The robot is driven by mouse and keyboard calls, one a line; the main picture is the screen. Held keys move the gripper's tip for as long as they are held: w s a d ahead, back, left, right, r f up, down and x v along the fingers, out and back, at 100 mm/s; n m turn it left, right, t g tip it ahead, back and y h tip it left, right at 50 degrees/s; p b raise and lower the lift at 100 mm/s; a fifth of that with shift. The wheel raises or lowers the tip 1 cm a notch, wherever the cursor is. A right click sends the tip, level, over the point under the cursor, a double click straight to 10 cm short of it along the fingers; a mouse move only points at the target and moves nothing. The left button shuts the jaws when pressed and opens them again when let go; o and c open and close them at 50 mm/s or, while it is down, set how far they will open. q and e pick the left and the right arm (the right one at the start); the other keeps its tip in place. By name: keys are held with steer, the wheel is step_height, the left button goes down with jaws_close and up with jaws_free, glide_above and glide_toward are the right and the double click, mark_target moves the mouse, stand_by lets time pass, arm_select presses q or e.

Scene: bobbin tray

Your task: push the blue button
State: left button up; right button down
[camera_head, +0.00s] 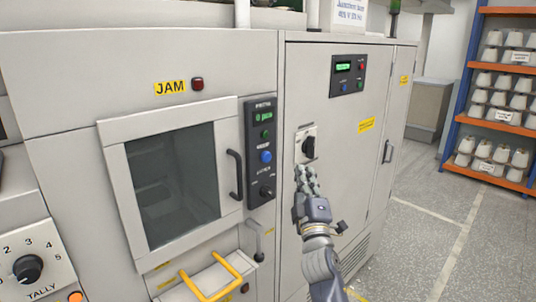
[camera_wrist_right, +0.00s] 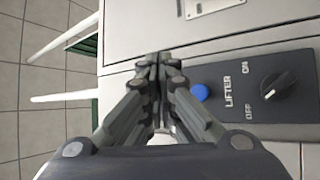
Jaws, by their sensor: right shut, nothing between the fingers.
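The blue button (camera_head: 265,156) is a round cap on the dark vertical control panel (camera_head: 250,120), right of the window door. It also shows in the right wrist view (camera_wrist_right: 200,92), close beside my fingers. My right gripper (camera_head: 306,170) is in front of the grey cabinet, right of the panel in the head view. Its fingers (camera_wrist_right: 160,62) are shut together and empty. In the wrist view the fingertips lie just left of and above the button, and I see no contact. My left gripper is not in view.
Below the button, the panel carries a rotary knob (camera_head: 265,193), marked LIFTER in the wrist view. A door handle (camera_head: 235,175) stands out left of it. A rotary switch (camera_head: 308,146) is just beyond my gripper. A second panel (camera_head: 347,75) has a smaller blue button. Floor at right is open.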

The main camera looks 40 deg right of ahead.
mark_target(266, 157)
steer(key=w+b, duration=0.3)
steer(key=w, duration=0.5)
steer(key=shift+w+a, duration=0.35)
steer(key=shift+w, duration=0.05)
steer(key=shift+w+f+b, duration=0.1)
steer(key=shift+w+b, duration=0.1)
steer(key=shift+b, duration=0.2)
stand_by(1.0)
steer(key=shift+w, duration=0.25)
steer(key=shift+w+a+b, duration=0.1)
steer(key=shift+w+b, duration=0.35)
stand_by(0.7)
steer(key=shift+s, duration=0.1)
stand_by(0.3)
steer(key=shift+s+p, duration=0.45)
steer(key=shift+s, duration=0.35)
